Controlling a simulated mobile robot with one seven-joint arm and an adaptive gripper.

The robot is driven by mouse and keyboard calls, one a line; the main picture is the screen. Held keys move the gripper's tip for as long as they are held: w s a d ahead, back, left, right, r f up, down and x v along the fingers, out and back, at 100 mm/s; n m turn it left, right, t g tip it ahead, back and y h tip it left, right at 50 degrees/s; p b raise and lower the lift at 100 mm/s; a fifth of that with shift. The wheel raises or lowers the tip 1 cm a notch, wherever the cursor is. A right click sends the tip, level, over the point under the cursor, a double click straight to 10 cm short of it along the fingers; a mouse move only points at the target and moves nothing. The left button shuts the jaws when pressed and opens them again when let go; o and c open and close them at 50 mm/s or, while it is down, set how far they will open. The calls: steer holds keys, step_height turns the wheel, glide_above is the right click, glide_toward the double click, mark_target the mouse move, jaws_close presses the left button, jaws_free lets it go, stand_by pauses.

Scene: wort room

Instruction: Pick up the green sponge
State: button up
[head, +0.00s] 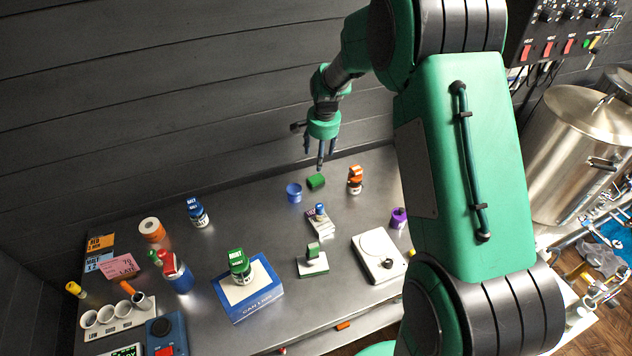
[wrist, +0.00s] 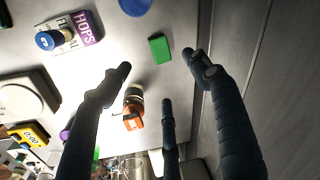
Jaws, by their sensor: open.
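The green sponge (head: 316,181) lies on the metal table near the wall, beside a blue cup (head: 294,193). In the wrist view the sponge (wrist: 160,49) is a small green block on the bare table, near the tip of the right-hand finger. My gripper (head: 320,157) hangs above the back of the table, over the sponge's area, fingers pointing down. The sponge is apart from the fingers.
An orange-capped jar (head: 355,180) stands right of the sponge; it also shows in the wrist view (wrist: 133,107). The hops packet (head: 320,220) lies nearer the front. A white scale (head: 378,256), a boxed kit (head: 248,290) and several jars occupy the front and left. The wall borders the table's back.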

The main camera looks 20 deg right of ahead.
steer(key=b, duration=0.1)
glide_above(316, 178)
steer(key=s, duration=0.1)
steer(key=shift+d+f, duration=0.1)
steer(key=shift+f, duration=4.1)
steer(key=shift+w+f+b, duration=0.25)
steer(key=shift+f+b, duration=0.1)
steer(key=shift+f, duration=0.95)
steer(key=shift+w+f+b, duration=0.2)
steer(key=shift+f+b, duration=0.15)
steer(key=shift+f, duration=0.9)
steer(key=shift+c, duration=0.2)
steer(key=c, duration=1)
